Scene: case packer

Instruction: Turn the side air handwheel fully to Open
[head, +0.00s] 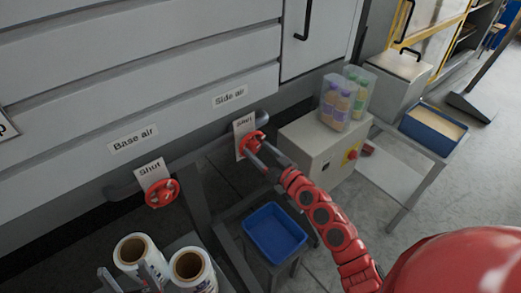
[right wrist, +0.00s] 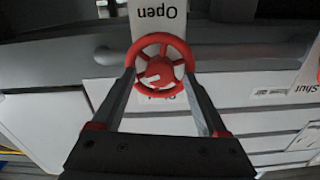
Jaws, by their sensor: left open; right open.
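The red side air handwheel (head: 251,144) sits on a pipe under the "Side air" label (head: 230,95). A white plate (head: 244,124) behind it reads "Shut" at its top in the head view. In the right wrist view the handwheel (right wrist: 160,68) is seen face-on, with an upside-down "Open" plate (right wrist: 158,14) above it. My right gripper (right wrist: 158,76) is open, its fingers on either side of the wheel's rim; I cannot tell if they touch it. My left gripper (head: 130,279) is open and empty at the lower left, by the rolls.
The red base air handwheel (head: 161,193) is to the left on the same pipe. Two label rolls (head: 188,266) stand at the lower left. A blue tray (head: 275,232) sits below my right arm. A grey control box (head: 318,150) carries clear bottle containers (head: 337,105) at right.

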